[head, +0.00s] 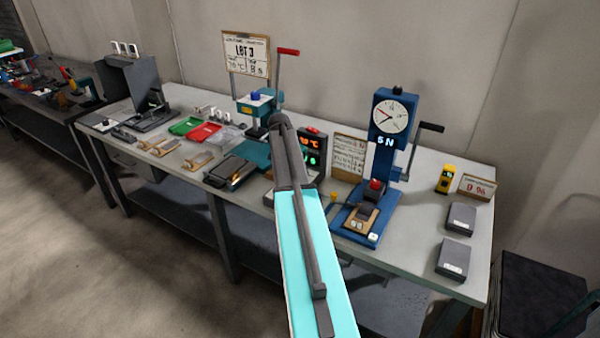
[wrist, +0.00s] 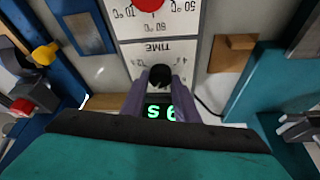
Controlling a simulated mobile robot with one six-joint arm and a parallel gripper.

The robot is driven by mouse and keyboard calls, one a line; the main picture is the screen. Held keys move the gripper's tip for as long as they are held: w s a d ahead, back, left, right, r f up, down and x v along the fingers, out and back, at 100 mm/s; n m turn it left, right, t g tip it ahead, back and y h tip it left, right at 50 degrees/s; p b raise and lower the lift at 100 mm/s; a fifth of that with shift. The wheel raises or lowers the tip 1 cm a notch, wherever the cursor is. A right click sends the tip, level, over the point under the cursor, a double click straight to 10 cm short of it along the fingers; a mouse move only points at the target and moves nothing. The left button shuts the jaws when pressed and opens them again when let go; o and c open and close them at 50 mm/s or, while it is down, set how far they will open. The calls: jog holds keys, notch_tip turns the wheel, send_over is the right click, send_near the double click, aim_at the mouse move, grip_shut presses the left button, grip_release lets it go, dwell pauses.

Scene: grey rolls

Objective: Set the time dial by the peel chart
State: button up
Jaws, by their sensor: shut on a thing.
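The time dial's black knob (wrist: 160,75) sits below the upside-down word TIME on a white panel (wrist: 185,48) in the wrist view. My gripper (wrist: 160,93) is shut on the knob, one finger on each side. Green digits (wrist: 158,111) show between the fingers, upside down and partly covered. In the head view the dark control box (head: 315,138) shows a red readout above a green one, and my arm hides its dial side. The cream peel chart (head: 348,157) stands right of the box. A lot board (head: 246,53) stands behind; its small figures are hard to read.
A red knob (wrist: 148,4) is close to the held one. A blue press with a gauge (head: 391,116) stands right of the chart. A teal press (head: 256,104) is to the left. Grey blocks (head: 453,259) lie at the table's right end.

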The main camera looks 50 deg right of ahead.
jog(key=m+b, duration=0.1)
jog(key=m, duration=0.1)
jog(key=m+g, duration=0.1)
jog(key=m, duration=0.1)
jog(key=shift+w+d+g+b, duration=0.1)
jog(key=shift+w+g+b, duration=0.1)
jog(key=shift+g+b, duration=0.15)
jog(key=shift+m+g+y+b, duration=0.3)
jog(key=shift+m+g+b, duration=0.1)
jog(key=shift+m, duration=0.6)
jog(key=o, duration=1.1)
jog(key=shift+r, duration=0.2)
jog(key=b+v, duration=0.2)
jog(key=v, duration=1.1)
jog(key=shift+r+b, duration=0.3)
